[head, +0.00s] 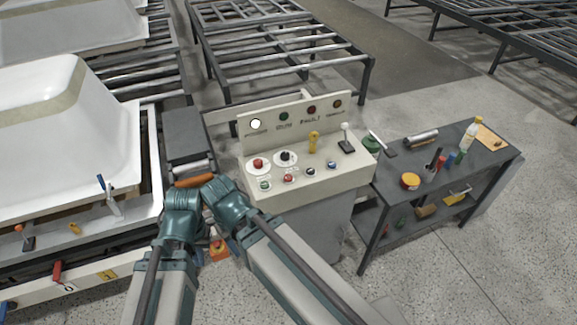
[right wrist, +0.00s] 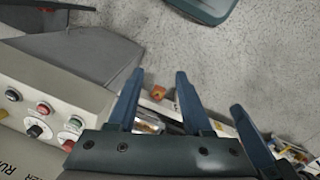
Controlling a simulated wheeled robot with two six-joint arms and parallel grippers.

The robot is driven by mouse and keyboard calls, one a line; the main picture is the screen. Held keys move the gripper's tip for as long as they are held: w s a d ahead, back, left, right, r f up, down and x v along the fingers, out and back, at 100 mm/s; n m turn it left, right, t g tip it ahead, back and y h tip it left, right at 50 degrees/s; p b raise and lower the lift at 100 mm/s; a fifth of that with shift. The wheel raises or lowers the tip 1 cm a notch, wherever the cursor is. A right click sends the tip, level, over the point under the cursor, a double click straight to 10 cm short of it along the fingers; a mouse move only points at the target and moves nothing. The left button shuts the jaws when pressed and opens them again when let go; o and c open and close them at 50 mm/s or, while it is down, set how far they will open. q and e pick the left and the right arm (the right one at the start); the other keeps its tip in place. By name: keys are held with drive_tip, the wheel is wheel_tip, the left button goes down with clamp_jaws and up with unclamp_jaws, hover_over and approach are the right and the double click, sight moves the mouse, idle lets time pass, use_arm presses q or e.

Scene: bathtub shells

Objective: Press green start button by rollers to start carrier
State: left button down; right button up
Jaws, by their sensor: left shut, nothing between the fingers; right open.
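The green start button (head: 265,184) is at the front left of the cream control panel (head: 345,171), beside a red button (head: 288,179). The right wrist view shows the green button (right wrist: 75,122) left of my fingers. My left gripper (head: 183,195) is left of the panel and shut with nothing in it; its fingertips are hard to make out. My right gripper (right wrist: 159,72) is open and empty, apart from the button. In the head view its fingers are hidden behind my right forearm and wrist.
A red button (head: 258,163), black knob (head: 285,156), yellow control (head: 313,141) and lever (head: 346,138) share the panel. White tub shells (head: 60,115) stand left and roller frames (head: 275,50) behind. A dark tool table (head: 455,170) is right. An orange box (head: 218,250) lies below my wrists.

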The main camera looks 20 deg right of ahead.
drive_tip(key=shift+f, duration=0.1)
clamp_jaws()
idle(1.7)
